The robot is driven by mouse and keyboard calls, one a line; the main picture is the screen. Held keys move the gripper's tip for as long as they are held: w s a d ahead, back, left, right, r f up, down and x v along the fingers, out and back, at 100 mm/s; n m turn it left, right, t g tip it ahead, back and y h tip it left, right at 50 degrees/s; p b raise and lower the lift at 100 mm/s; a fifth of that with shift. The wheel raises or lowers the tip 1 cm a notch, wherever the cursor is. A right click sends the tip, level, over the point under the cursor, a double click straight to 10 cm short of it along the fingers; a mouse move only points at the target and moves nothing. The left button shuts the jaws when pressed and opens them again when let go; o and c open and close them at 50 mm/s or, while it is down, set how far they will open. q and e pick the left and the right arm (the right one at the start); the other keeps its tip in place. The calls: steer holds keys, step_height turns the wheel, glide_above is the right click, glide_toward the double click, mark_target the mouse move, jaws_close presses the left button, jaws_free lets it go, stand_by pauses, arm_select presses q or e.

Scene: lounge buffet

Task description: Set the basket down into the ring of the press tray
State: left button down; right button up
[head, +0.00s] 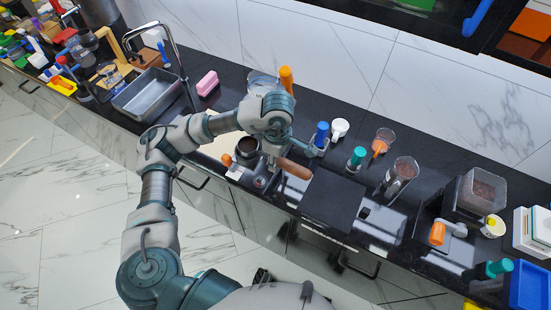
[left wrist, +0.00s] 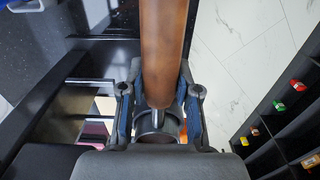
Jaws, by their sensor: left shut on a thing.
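My left gripper (head: 271,160) is shut on the basket's brown wooden handle (head: 295,168), above the dark counter. In the left wrist view the handle (left wrist: 163,50) runs between the two blue-padded fingers of the gripper (left wrist: 160,95). The metal basket (left wrist: 152,125) shows only in part beneath the gripper body. A flat black slab (head: 332,200) lies on the counter right of the gripper, and a dark round vessel (head: 247,147) stands to its left. I cannot tell for sure which thing is the press tray, and its ring is not clear. My right gripper is not in view.
A blue-handled tool (head: 321,135), a white cup (head: 340,128) and a teal-topped tool (head: 357,156) stand close behind and right. A clear beaker (head: 403,170) is further right. A sink (head: 147,95) and pink block (head: 207,83) are left. The counter's front edge is close.

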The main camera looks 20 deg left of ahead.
arm_select(q)
steer(key=shift+d+f, duration=0.15)
steer(key=shift+f, duration=0.05)
stand_by(0.6)
steer(key=c, duration=1.1)
jaws_free()
steer(key=o, duration=0.4)
steer(key=shift+c, duration=0.2)
steer(key=shift+d, duration=0.2)
steer(key=shift+r, duration=0.15)
steer(key=shift+a+r+p, duration=0.2)
steer(key=shift+r+p, duration=0.2)
steer(key=shift+r, duration=0.4)
steer(key=shift+a+r+p, duration=0.15)
steer(key=shift+r+p, duration=0.2)
steer(key=shift+r, duration=0.45)
steer(key=shift+d+r+p, duration=0.2)
steer(key=shift+r+p, duration=0.75)
steer(key=shift+r, duration=0.9)
